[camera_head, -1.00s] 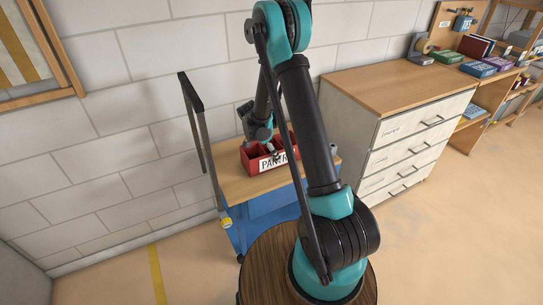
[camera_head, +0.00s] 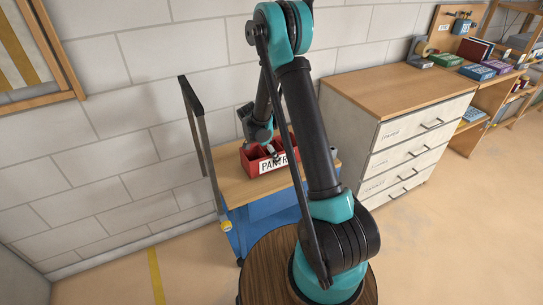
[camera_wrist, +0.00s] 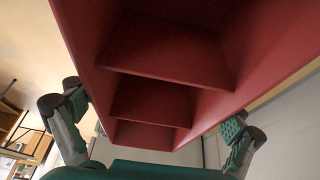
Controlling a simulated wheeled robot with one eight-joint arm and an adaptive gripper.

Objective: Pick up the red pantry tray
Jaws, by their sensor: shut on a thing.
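The red pantry tray (camera_head: 249,161) is on the wooden top of the blue cart, with a white label on its front reading "PANTRY", partly hidden by my arm. My gripper (camera_head: 271,153) is at the tray. In the wrist view the tray's red walls and dividers (camera_wrist: 165,45) fill the upper middle, with several compartments visible. One finger of my gripper (camera_wrist: 152,118) shows on each side of the tray. The gripper is shut on the tray; the exact contact is hard to see. I cannot tell any gap under the tray.
The blue cart (camera_head: 232,190) has a dark upright handle (camera_head: 193,115) on its left, close to the wall. A white drawer cabinet (camera_head: 420,140) with a wooden top stands to the right. Shelves with boxes (camera_head: 478,70) are beyond it. The floor at lower right is clear.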

